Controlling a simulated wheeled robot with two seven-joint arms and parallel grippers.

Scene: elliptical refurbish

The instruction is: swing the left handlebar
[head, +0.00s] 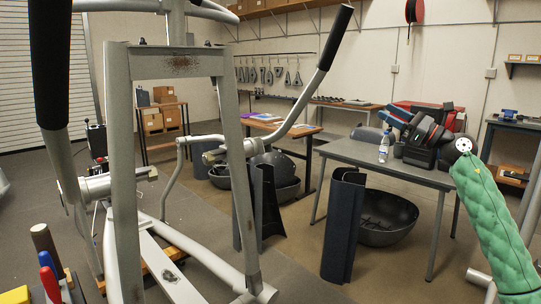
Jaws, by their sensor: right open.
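The elliptical machine's grey frame (120,150) fills the left half of the head view. The handlebar at the picture's left (50,70) stands upright with a thick black grip; its grey tube runs down to a pivot by the frame. The other handlebar (337,38) slants up to the right and ends in a black grip. My right gripper (398,121) is dark with red and blue parts. It is open, in front of the grey table and well to the right of both handlebars. No contact with the machine shows. My left gripper is not in view.
A grey table (345,152) at right holds a water bottle (384,148). A dark bowl (375,219) and a dark rolled mat (343,225) stand on the floor. Colored tool handles (48,278) show at lower left. Cardboard boxes (153,121) stand behind the machine.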

